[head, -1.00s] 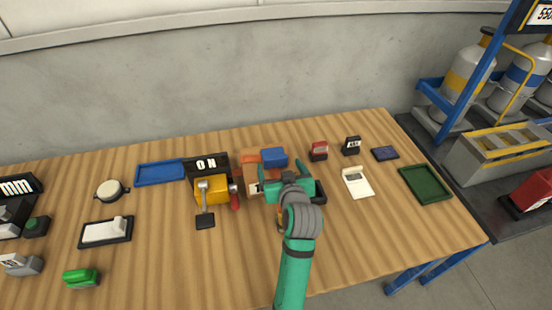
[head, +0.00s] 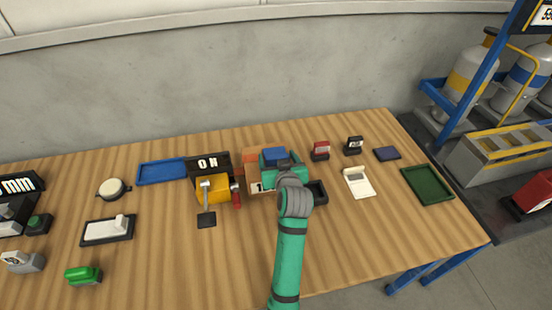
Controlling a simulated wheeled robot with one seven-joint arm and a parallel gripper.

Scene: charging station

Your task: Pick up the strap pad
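A blue block (head: 273,153), which may be the strap pad, is at the back of a wooden box-like holder with a number on its front (head: 255,187). An orange block (head: 254,155) is beside it on the left. My gripper (head: 276,160) is right at the blue block and overlaps its near side in the head view. My wrist hides the fingertips, so I cannot tell whether they touch or grip the block.
A black open tray (head: 317,193) is right of my wrist. A yellow device with a lever (head: 212,190) stands close on the left. Red (head: 320,151) and black (head: 353,146) small items, a white device (head: 358,182) and a green tray (head: 427,185) are to the right.

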